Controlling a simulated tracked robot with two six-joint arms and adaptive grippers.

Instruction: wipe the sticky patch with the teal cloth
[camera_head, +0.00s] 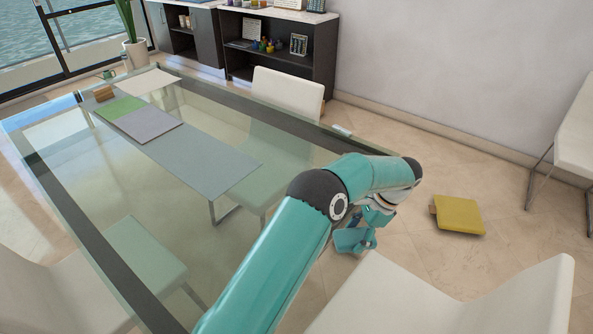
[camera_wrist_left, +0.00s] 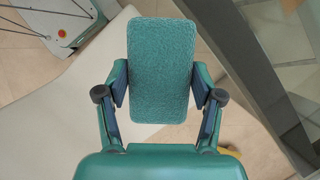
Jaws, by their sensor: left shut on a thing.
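The teal cloth (camera_wrist_left: 160,65) is a textured, rounded rectangular pad in the left wrist view. My left gripper (camera_wrist_left: 160,88) is shut on it, with one dark finger against each long side. In the head view my left gripper (camera_head: 364,228) hangs past the near right side of the glass table, above the floor and beside a white chair. There the cloth is hard to tell from the teal gripper parts. I cannot pick out a sticky patch in either view. My right gripper is not in view.
The glass table (camera_head: 75,170) carries a blue-grey runner (camera_head: 205,165), a lavender-grey sheet (camera_head: 145,125), a green sheet (camera_head: 120,107) and a small wooden block (camera_head: 104,93). A white chair (camera_head: 450,300) stands close by the gripper. A yellow cushion-like thing (camera_head: 459,214) lies on the floor.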

